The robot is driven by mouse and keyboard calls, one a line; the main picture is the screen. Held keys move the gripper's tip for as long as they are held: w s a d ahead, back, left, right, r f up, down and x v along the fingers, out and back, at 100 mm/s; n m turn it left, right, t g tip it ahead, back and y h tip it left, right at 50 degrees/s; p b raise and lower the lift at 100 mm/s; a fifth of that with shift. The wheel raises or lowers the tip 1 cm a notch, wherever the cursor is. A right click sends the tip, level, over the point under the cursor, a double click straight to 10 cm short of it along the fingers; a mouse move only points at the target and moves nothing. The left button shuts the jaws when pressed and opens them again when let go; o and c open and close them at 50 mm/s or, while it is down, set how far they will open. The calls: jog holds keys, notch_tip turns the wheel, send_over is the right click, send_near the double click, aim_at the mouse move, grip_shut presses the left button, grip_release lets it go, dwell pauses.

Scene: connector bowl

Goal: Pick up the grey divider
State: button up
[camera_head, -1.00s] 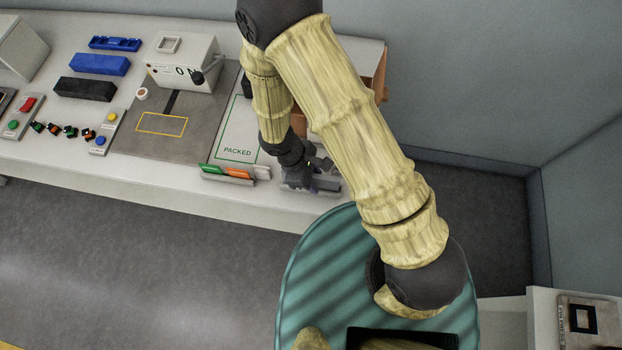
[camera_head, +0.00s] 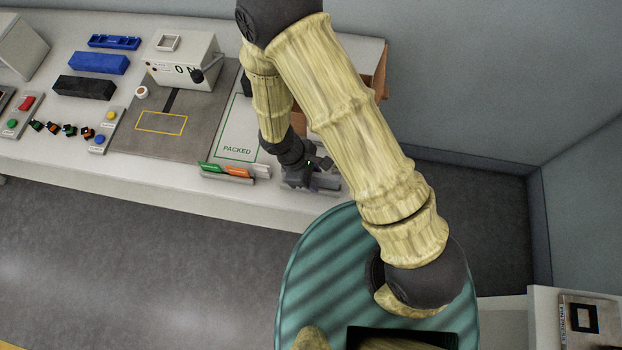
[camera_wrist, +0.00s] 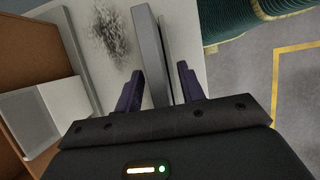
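The grey divider (camera_wrist: 150,50) shows as a long, narrow grey piece running up from between my fingers in the wrist view. My gripper (camera_wrist: 160,85) is open, with one dark purple finger on each side of it. Gaps show beside the fingers, so they do not appear closed on it. In the head view my gripper (camera_head: 303,172) is low at the front right of the white table (camera_head: 180,190). A grey piece (camera_head: 326,183) shows just right of it; my arm and gripper hide part of that area.
A holder with a green tab (camera_head: 210,168) and an orange tab (camera_head: 238,172) stands left of my gripper at the table's front edge. Behind is the PACKED area (camera_head: 237,150). An orange-brown box (camera_wrist: 25,45) with a grey bin (camera_wrist: 38,118) lies left in the wrist view.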

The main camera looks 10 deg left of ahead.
dwell(0.4)
grip_shut()
jog(key=shift+w+r+p, duration=0.1)
jog(key=shift+r+p, duration=0.25)
jog(key=shift+p, duration=0.1)
jog(key=shift+a+r+b, duration=0.1)
jog(key=shift+r+b, duration=0.2)
jog(key=shift+r, duration=0.05)
notch_tip(320, 180, up, 9)
jog(key=shift+b, duration=0.45)
